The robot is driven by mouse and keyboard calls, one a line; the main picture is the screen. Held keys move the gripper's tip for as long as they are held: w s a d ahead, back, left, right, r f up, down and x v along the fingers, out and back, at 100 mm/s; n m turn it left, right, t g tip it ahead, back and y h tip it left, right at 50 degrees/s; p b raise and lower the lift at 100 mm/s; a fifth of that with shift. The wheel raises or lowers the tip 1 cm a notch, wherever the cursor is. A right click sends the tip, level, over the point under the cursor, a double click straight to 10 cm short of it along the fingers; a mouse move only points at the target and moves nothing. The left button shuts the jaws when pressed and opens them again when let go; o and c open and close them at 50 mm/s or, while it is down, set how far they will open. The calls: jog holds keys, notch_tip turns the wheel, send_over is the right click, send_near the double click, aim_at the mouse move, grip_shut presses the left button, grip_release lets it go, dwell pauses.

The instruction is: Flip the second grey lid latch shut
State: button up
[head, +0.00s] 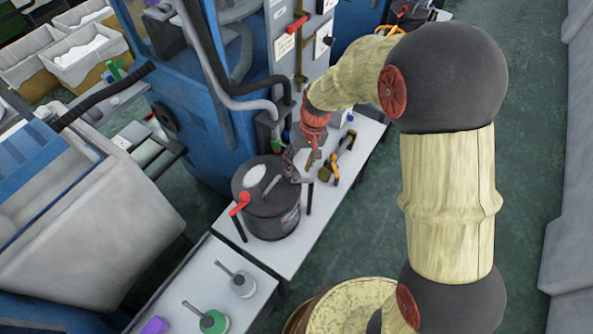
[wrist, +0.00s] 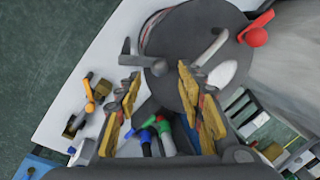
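A dark grey drum (head: 268,212) with a round lid (wrist: 190,85) stands on the white bench. A red latch (head: 240,204) sits at the lid's rim, on the right in the wrist view (wrist: 256,30). One grey latch (wrist: 211,49) lies across the lid beside a pale oval patch (wrist: 222,74). Another grey latch (wrist: 137,60) is at the opposite rim, with part of it outside the lid edge; it shows at the drum's right in the head view (head: 308,198). My gripper (wrist: 158,76) is open over this rim, its fingertips apart near that latch. I cannot tell whether they touch it.
Orange-handled tools (head: 335,165) lie on the white bench (head: 313,222) behind the drum. A blue machine (head: 205,125) with grey hoses stands close behind-left. Green (head: 213,321) and white-grey (head: 243,284) handled items stand on the front bench.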

notch_tip(320, 180, up, 8)
jog(key=d, duration=0.1)
jog(key=shift+d, duration=0.3)
jog(key=shift+w+f, duration=0.1)
jog(key=s+d+r+t+b, duration=0.1)
jog(key=s+d+r+t, duration=0.1)
jog(key=s+d+r, duration=0.2)
jog(key=s+d+r+m+t+h+b, duration=0.1)
jog(key=s+d+r, duration=0.3)
jog(key=s, duration=0.7)
jog(key=s+d+r+t+h+b, duration=0.1)
jog(key=s+d+r+t+b, duration=0.1)
jog(key=s, duration=0.5)
notch_tip(320, 180, up, 3)
jog(key=shift+s+d+f+t+b, duration=0.15)
jog(key=shift+s+d+t+b, duration=0.25)
jog(key=shift+d, duration=0.65)
jog(key=shift+w, duration=0.15)
